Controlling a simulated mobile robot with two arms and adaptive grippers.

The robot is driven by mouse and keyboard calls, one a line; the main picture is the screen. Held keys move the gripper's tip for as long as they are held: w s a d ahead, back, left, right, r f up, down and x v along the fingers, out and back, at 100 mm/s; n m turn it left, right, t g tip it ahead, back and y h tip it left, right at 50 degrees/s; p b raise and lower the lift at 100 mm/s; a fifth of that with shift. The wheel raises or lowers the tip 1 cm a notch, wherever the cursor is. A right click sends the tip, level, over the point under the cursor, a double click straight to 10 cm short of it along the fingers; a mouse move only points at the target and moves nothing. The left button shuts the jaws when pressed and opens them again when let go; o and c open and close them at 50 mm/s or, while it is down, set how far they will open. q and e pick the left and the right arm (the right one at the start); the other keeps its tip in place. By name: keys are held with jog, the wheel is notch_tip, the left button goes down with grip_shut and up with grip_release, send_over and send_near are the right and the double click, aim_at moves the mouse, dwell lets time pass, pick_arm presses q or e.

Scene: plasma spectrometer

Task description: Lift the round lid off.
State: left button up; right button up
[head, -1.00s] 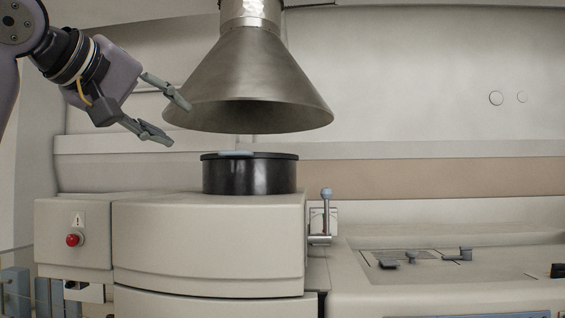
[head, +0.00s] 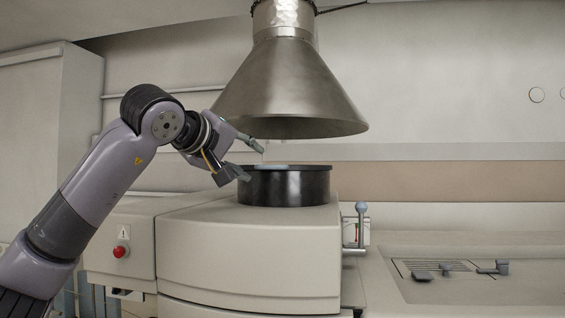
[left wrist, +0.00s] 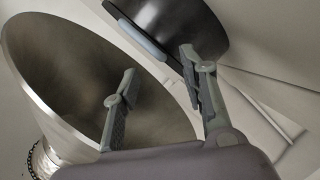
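The round lid (head: 295,167) is a thin dark disc on top of a short black cylinder (head: 285,188). In the left wrist view the lid (left wrist: 125,22) shows edge-on with a blue-grey handle (left wrist: 142,42) along it. My left gripper (head: 254,164) is open and empty at the left side of the lid, one finger above lid height and one lower. In the left wrist view its fingers (left wrist: 158,62) are apart, with the handle beyond the tips. I cannot tell whether the lower finger touches the cylinder. My right gripper is not in view.
A metal cone hood (head: 290,90) hangs close above the lid, leaving a narrow gap. The beige instrument body (head: 250,250) carries the cylinder. A lever with a blue knob (head: 361,208) stands at the right, and a red button (head: 120,252) is at the left.

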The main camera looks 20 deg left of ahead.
aim_at(244, 167)
pick_arm(q)
jog(key=x, duration=0.3)
jog(key=shift+w+d+f+p, duration=0.1)
jog(key=shift+w+d+p, duration=0.05)
jog(key=shift+w+p, duration=0.15)
jog(key=shift+s, duration=0.3)
jog(key=shift+c, duration=1)
jog(key=shift+w, duration=0.15)
jog(key=c, duration=0.5)
grip_shut()
